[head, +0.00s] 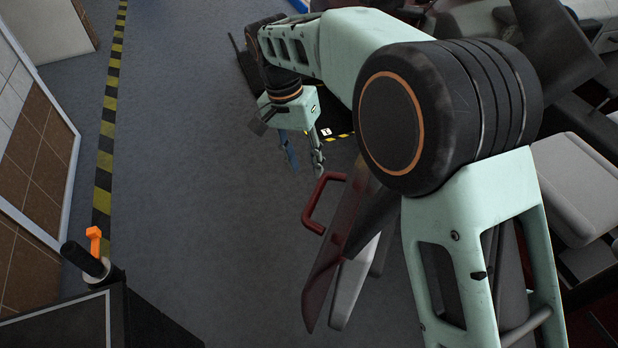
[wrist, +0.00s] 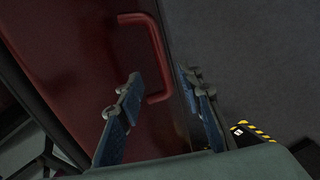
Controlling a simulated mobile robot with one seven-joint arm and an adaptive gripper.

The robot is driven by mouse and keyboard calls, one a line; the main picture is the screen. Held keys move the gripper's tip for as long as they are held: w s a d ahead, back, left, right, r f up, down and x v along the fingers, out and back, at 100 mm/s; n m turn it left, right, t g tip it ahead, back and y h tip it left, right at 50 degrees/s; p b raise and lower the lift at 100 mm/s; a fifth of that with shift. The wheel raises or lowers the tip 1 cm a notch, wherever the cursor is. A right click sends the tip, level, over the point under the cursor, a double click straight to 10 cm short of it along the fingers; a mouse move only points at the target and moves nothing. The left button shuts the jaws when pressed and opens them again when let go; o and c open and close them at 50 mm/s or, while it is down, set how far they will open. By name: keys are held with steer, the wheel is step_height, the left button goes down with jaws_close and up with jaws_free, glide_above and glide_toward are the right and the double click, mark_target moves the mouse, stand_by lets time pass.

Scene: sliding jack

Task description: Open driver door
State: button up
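The dark red driver door (head: 325,270) stands below the middle of the head view, steeply foreshortened, with a pale inner panel on its right side. Its red U-shaped handle (head: 312,208) sticks out to the left. My gripper (head: 304,167) is open just above the handle in that view, with its fingers apart. In the wrist view the door panel (wrist: 70,60) fills the left, and the handle (wrist: 155,50) lies beyond my open fingers (wrist: 160,84). The door's edge runs close to the right finger. I cannot tell whether any finger touches it. Nothing is held.
Car seats (head: 580,185) show at the right, partly behind my arm. Open grey floor (head: 220,200) lies left of the door. A black-and-yellow floor stripe (head: 106,150) and a tiled panel (head: 40,150) are farther left. A dark cart with a black-and-orange lever (head: 92,255) stands at lower left.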

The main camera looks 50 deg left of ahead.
steer(key=shift+s+a+r, duration=0.15)
steer(key=shift+r, duration=0.8)
steer(key=shift+c, duration=0.6)
